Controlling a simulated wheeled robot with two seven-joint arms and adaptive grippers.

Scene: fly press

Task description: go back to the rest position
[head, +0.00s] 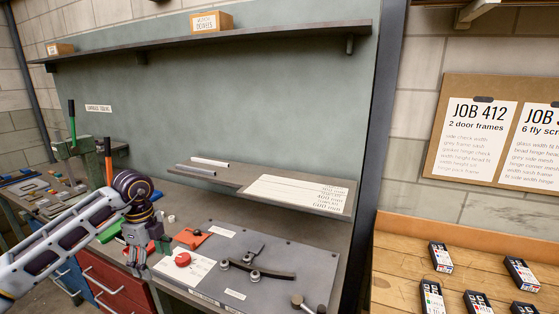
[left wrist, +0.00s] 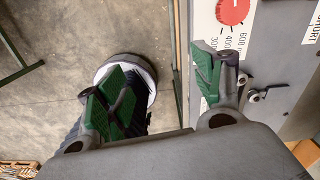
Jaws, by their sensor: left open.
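My left gripper (head: 139,262) hangs in front of the workbench's front edge in the head view, with its arm coming in from the left. In the left wrist view its two green-padded fingers (left wrist: 160,88) stand apart with nothing between them.
A grey plate (head: 285,262) with a curved dark bar and knobs lies on the bench right of my gripper. A red disc (head: 183,259) sits on a white card there. Red drawers (head: 100,285) are below. A raised shelf (head: 240,177) stands behind. Open floor (left wrist: 60,30) shows left of the bench.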

